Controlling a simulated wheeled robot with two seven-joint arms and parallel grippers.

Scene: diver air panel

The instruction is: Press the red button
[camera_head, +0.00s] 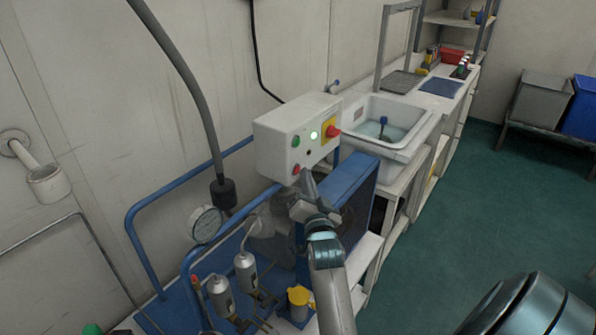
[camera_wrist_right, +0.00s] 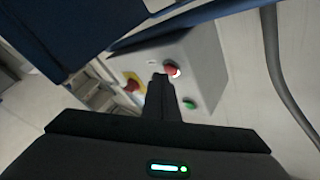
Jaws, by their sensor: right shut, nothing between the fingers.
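A white control box (camera_head: 272,142) is on the wall side above a blue machine. The red button (camera_head: 296,169) is low on its front face, below a green button (camera_head: 295,141). A red knob on a yellow plate (camera_head: 332,131) sits further right on the same face. My right gripper (camera_head: 305,178) is shut and empty, with its tips close to the red button. In the right wrist view, the shut fingertips (camera_wrist_right: 159,78) lie right beside the red button (camera_wrist_right: 171,70); I cannot tell if they touch it. My left gripper is not in view.
A blue tube rail (camera_head: 150,208), a pressure gauge (camera_head: 205,223) and grey cylinders (camera_head: 220,297) stand at left. A sink (camera_head: 385,122) lies beyond the box. The green floor (camera_head: 470,205) at right is clear.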

